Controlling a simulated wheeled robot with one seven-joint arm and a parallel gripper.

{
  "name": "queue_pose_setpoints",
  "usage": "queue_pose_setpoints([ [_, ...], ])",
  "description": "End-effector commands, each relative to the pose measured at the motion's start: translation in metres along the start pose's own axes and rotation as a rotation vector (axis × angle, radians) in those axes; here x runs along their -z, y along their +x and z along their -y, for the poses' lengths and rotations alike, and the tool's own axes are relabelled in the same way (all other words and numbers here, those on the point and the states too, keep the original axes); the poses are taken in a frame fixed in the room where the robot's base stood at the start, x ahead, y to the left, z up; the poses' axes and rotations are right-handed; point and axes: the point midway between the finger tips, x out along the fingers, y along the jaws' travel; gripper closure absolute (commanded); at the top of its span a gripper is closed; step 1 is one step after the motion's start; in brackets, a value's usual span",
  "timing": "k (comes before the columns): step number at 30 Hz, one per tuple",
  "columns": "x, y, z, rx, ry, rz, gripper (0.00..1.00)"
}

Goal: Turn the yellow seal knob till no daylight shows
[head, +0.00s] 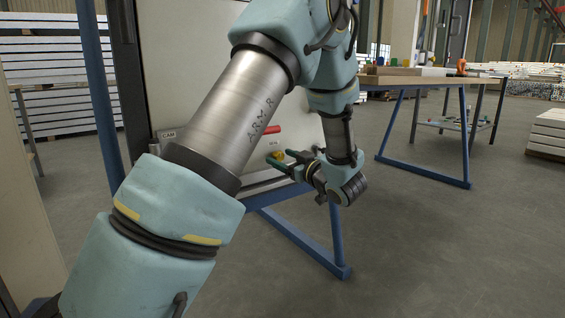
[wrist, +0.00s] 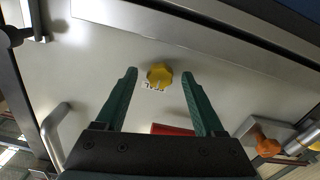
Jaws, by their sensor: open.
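The yellow seal knob (wrist: 159,76) sits on a pale panel (wrist: 100,70) in the wrist view, with a small marked label at its edge. My gripper (wrist: 159,74) is open, its two green fingers on either side of the knob in the picture. I see clear gaps between the fingers and the knob, and cannot tell how far off the panel the fingertips are. In the head view my gripper (head: 274,161) is at the lower part of the panel, with a bit of yellow (head: 279,155) by its fingertips. My arm hides much of the panel there.
A red handle (head: 265,130) sticks out from the panel above my gripper; red also shows in the wrist view (wrist: 172,129). An orange knob (wrist: 266,140) and a pale bar handle (wrist: 52,130) flank the fingers. A blue-legged workbench (head: 420,82) stands at right, with open floor before it.

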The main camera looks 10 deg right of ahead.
Motion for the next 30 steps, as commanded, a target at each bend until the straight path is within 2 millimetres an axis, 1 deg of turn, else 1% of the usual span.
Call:
queue_pose_setpoints([
  [3,0.0002,0.0030,0.0003,0.001,0.000,0.000,0.30],
  [9,0.0003,0.0028,0.0002,0.000,0.001,0.000,0.30],
  [27,-0.0001,0.0024,0.0005,0.001,0.001,0.000,0.97],
  [28,-0.0001,0.0024,0.0005,0.001,0.001,0.000,1.00],
  [30,-0.0002,0.0025,0.0006,0.001,0.001,0.000,1.00],
])
